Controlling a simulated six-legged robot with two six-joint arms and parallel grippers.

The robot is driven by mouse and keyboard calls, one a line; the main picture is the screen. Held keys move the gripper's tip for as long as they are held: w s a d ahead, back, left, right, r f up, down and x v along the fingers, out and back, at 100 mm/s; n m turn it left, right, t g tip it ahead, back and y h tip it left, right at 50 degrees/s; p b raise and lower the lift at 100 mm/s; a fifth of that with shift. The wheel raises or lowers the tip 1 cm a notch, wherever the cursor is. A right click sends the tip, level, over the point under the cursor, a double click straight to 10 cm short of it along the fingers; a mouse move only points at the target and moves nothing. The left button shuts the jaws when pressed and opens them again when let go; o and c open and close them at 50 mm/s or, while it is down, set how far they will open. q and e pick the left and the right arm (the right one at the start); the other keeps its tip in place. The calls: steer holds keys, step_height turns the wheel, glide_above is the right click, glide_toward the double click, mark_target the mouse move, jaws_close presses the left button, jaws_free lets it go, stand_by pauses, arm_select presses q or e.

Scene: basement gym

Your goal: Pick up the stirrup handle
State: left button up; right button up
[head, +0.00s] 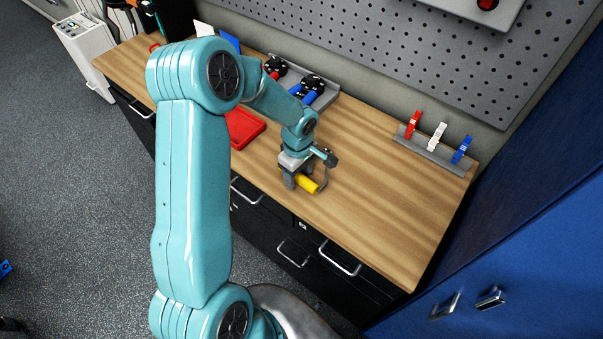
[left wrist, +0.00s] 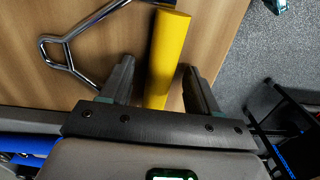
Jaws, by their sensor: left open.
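The stirrup handle has a yellow grip (head: 306,184) and a bent chrome frame. It lies on the wooden bench top near the front edge. In the left wrist view the yellow grip (left wrist: 166,50) runs between the two fingers, and the chrome frame (left wrist: 62,48) spreads to the left of it. My left gripper (head: 303,184) is open and low over the handle, with one finger on each side of the grip (left wrist: 160,85). Gaps show between the fingers and the grip. In the head view the gripper and wrist hide part of the handle. My right gripper is not in view.
The wooden bench (head: 390,220) has free room to the right. A rack with red, white and blue clips (head: 430,150) stands at the back right. A red tray (head: 243,127) and a grey tray with black-and-coloured items (head: 325,97) lie behind my arm. A pegboard (head: 400,50) closes the back.

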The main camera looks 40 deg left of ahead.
arm_select(q)
steer(key=shift+w+f, duration=0.1)
steer(key=shift+w, duration=0.05)
steer(key=shift+s, duration=0.3)
steer(key=shift+w+b, duration=0.2)
steer(key=shift+b, duration=0.15)
steer(key=c, duration=0.7)
steer(key=shift+s, duration=0.15)
jaws_close()
steer(key=shift+w, duration=0.2)
